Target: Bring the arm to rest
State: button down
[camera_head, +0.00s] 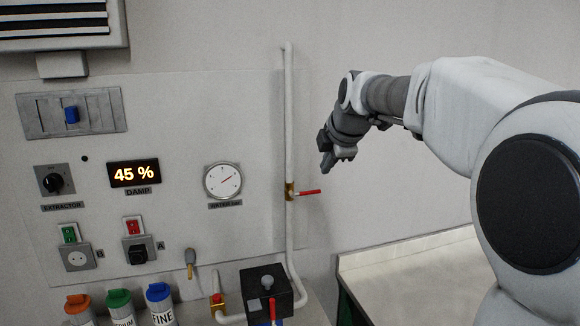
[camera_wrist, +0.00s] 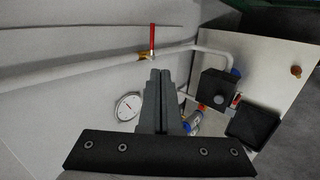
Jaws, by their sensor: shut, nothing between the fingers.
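My arm reaches in from the right in the head view, bent at the elbow. My gripper (camera_head: 326,163) hangs near the wall, to the right of the white vertical pipe and above the red valve lever (camera_head: 309,192). The lever points right, crosswise to the pipe. In the wrist view my gripper's fingers (camera_wrist: 160,75) are together and empty. The red lever (camera_wrist: 153,40) shows just beyond the fingertips. I cannot tell if they touch it, but in the head view there is a gap between them.
The wall panel carries a round gauge (camera_head: 223,181), a display (camera_head: 134,173) reading 45 %, a slider (camera_head: 71,115), a knob and switches. Below are a black box (camera_head: 267,290) and several capped bottles (camera_head: 160,304). A pale counter (camera_head: 410,275) at right is clear.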

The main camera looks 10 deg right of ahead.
jog(key=s+f+m+g, duration=0.1)
jog(key=s+f+m, duration=0.3)
jog(key=s, duration=0.7)
jog(key=s+f+m+g, duration=0.1)
jog(key=s+f+m, duration=0.4)
jog(key=s+m, duration=0.4)
jog(key=s+f+m+g, duration=0.1)
jog(key=s+f+m, duration=0.3)
jog(key=s, duration=1)
jog(key=m, duration=0.2)
jog(key=shift+s+a+f+m+h, duration=0.2)
jog(key=shift+a+f+m+h, duration=0.1)
jog(key=shift+a+f+h, duration=0.1)
